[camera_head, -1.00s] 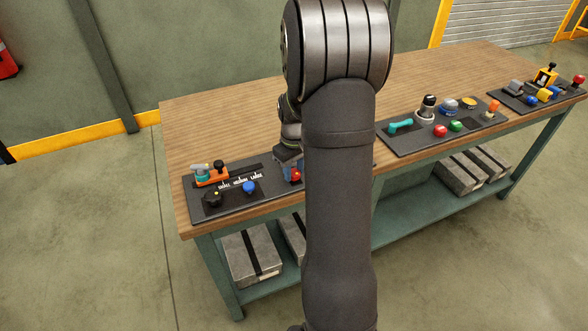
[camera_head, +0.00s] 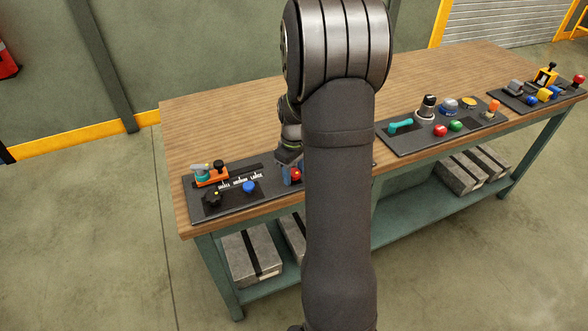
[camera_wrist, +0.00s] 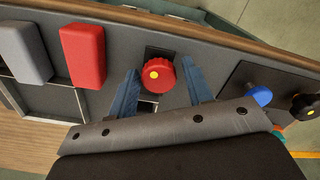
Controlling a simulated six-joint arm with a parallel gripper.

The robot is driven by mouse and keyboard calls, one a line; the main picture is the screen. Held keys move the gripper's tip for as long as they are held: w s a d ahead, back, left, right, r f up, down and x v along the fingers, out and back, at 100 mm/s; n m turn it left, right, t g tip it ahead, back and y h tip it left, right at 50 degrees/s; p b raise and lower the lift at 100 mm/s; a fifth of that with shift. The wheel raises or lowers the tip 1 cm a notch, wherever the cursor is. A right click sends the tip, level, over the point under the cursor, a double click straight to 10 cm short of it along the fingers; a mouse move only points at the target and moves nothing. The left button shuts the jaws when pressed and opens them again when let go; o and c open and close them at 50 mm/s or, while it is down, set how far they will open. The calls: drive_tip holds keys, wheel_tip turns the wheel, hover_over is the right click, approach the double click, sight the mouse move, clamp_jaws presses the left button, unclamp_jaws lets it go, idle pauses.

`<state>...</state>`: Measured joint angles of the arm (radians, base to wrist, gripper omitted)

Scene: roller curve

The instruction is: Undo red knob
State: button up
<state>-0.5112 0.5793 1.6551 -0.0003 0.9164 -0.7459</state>
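The fingers are apart, with a visible gap to the knob on the right side and a smaller one on the left. In the head view the red knob (camera_head: 296,174) shows just left of my dark arm, with a blue finger of my gripper (camera_head: 290,173) beside it. The other finger is mostly hidden by the arm.
A blue knob (camera_wrist: 260,95) and a black knob (camera_wrist: 305,107) are right of the gripper in the wrist view. A red block (camera_wrist: 83,56) and a grey block (camera_wrist: 25,52) stand to the left. An orange and teal device (camera_head: 210,174) is at the panel's left end.

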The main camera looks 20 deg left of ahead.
drive_tip(key=shift+o, duration=0.5)
drive_tip(key=shift+w+a+r, duration=0.1)
drive_tip(key=shift+r, duration=0.1)
drive_tip(key=shift+r, duration=0.25)
wheel_tip(320, 180, up, 17)
drive_tip(key=shift+f, duration=0.15)
wheel_tip(320, 180, down, 17)
drive_tip(key=shift+f, duration=0.15)
idle(0.5)
